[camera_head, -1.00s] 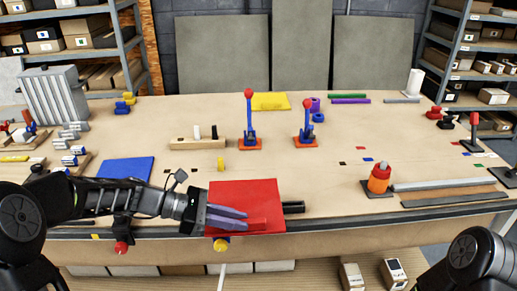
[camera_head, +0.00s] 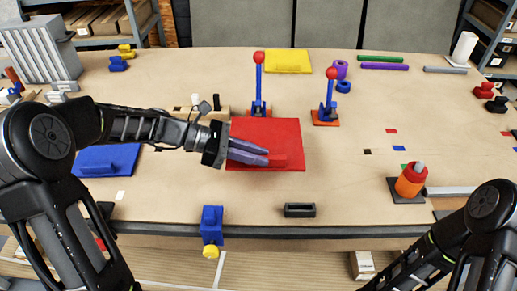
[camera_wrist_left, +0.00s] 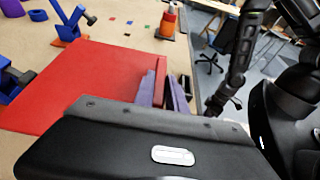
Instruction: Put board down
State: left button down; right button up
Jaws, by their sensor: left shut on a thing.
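The red board (camera_head: 262,132) is a flat square with a raised red grip bar (camera_head: 292,160). My left gripper (camera_head: 262,155) has its purple fingers shut on that bar from the left. The board lies over the middle of the table, just in front of two toggle clamps, and covers part of the left clamp's orange base. I cannot tell whether it touches the table. In the left wrist view the board (camera_wrist_left: 85,85) looks roughly level, beyond the purple fingers (camera_wrist_left: 160,90). My right gripper is out of view; only its arm shows at lower right.
The left toggle clamp (camera_head: 259,85) and right toggle clamp (camera_head: 328,98) stand behind the board. A blue board (camera_head: 105,160) lies left, a yellow board (camera_head: 288,58) at the back. A black slotted block (camera_head: 300,210) sits near the front edge.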

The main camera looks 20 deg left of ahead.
aim_at(228, 169)
pick_arm(q)
jog(key=shift+s+r, duration=0.1)
notch_tip(228, 169, down, 7)
jog(key=b, duration=0.6)
jog(key=shift+r, duration=0.1)
jog(key=shift+f+b, duration=0.4)
jog(key=shift+f, duration=0.2)
dwell(0.4)
jog(key=c, duration=1.3)
grip_release()
jog(key=shift+b+v, duration=0.55)
jog(key=shift+v, duration=3.35)
